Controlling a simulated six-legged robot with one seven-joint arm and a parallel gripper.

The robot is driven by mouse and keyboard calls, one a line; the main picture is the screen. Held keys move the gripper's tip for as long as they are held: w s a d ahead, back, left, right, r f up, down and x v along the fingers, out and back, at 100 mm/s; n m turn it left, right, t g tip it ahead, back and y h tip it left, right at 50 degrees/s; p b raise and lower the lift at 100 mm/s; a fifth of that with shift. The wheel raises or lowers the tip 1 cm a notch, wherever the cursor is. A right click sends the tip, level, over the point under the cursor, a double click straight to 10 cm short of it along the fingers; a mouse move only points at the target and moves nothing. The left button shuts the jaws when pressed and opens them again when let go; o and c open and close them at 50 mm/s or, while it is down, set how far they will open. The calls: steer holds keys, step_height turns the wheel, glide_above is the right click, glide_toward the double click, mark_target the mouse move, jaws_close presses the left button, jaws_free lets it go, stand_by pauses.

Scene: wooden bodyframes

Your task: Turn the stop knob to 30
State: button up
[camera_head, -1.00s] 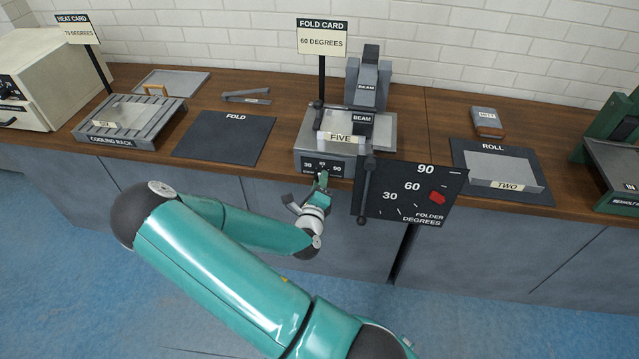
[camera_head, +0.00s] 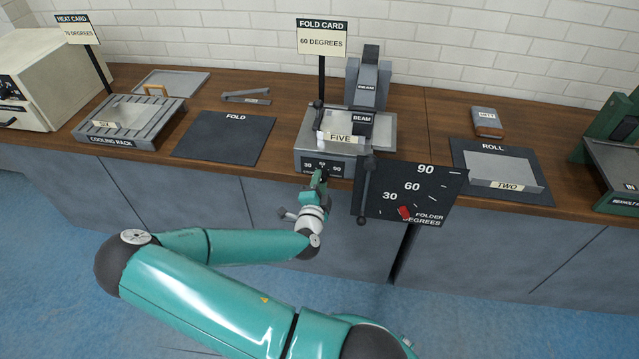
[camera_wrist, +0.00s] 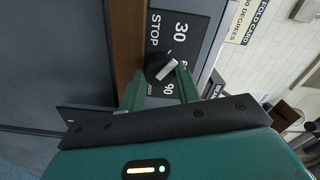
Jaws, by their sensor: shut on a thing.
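My gripper (camera_head: 319,180) is at the front of the folder (camera_head: 300,160), at its small stop panel marked 30, 60 and 90. In the wrist view the stop knob (camera_wrist: 158,69) is a dark round knob with a pale pointer bar. My gripper (camera_wrist: 160,82) has one green finger on each side of it and is shut on it. The bar slants up and right, between the 30 and the 90; the 60 mark is not clear there. In the head view my gripper mostly hides the knob.
The fold card (camera_head: 322,39) reads 60 degrees. A dark folder degrees plate (camera_head: 440,205) with a red marker (camera_head: 404,213) and the folder's upright lever (camera_head: 366,190) stand right of my gripper. The fold mat (camera_head: 222,140) lies empty at left.

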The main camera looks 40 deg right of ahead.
steer(key=shift+d+n, duration=0.1)
steer(key=shift+n, duration=0.3)
steer(key=o, duration=1)
steer(key=shift+s+a, duration=0.1)
steer(key=shift+a, duration=0.1)
